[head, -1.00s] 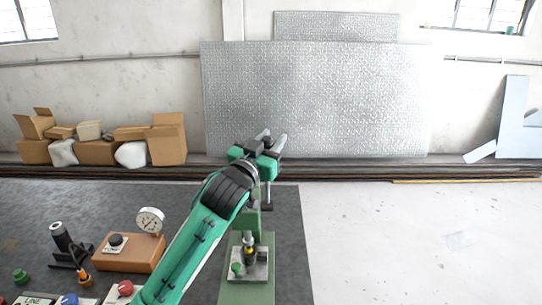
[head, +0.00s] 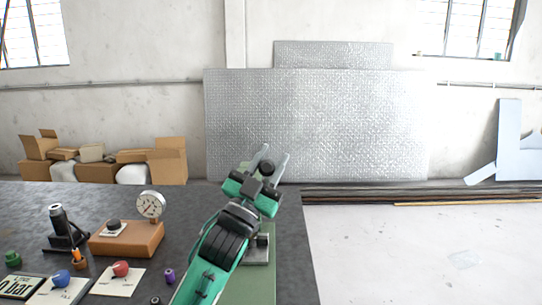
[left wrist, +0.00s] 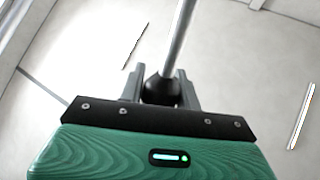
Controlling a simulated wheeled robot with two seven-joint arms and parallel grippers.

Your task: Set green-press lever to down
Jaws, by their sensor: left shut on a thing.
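The green press stands at the right end of the dark bench; its green base (head: 262,284) and metal plate (head: 258,256) show in the head view, while my left arm hides most of its column. My left gripper (head: 270,163) is above the press, with its fingers pointing away from me. It is shut on the lever's black ball knob (head: 267,168). In the left wrist view the black knob (left wrist: 158,90) sits between the fingers, and the metal lever rod (left wrist: 179,42) runs from it up out of the picture. My right gripper is not in view.
On the bench at left are a gauge (head: 151,205) on an orange-brown block (head: 128,240), a black stand (head: 64,232), and cards with blue and red knobs (head: 121,270). A small purple part (head: 169,276) lies near my arm. Open floor (head: 400,255) is to the right.

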